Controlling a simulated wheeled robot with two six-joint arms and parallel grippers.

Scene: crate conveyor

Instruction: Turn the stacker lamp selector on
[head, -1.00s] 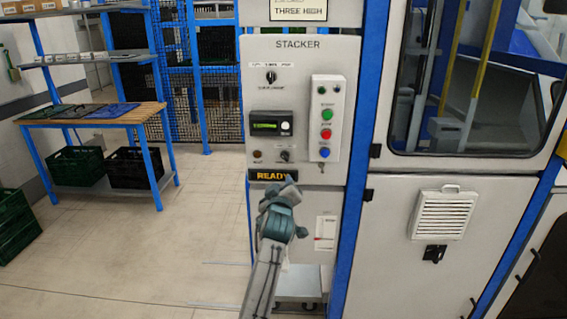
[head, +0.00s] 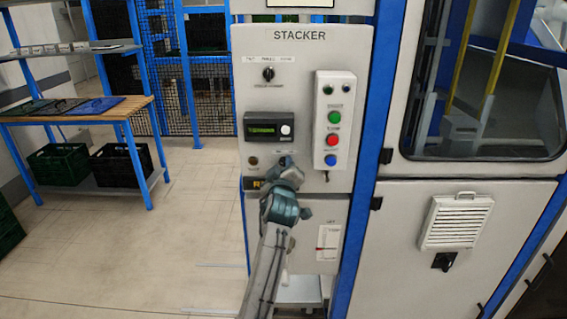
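The grey stacker panel (head: 300,55) stands in the middle of the head view. A black selector knob (head: 268,74) sits near its top under a row of small labels. A second small selector, low on the panel, is now mostly hidden behind my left gripper (head: 286,163). The gripper's tip is at or just in front of that selector; I cannot tell whether it touches, or whether the fingers are open or shut. A small dark lamp or button (head: 253,161) is left of the gripper. My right gripper is not in view.
A green-lit display (head: 262,129) is above the gripper. A button box (head: 333,125) with green, red and blue buttons is to the right. A blue-framed bench (head: 90,118) stands left, with open floor between.

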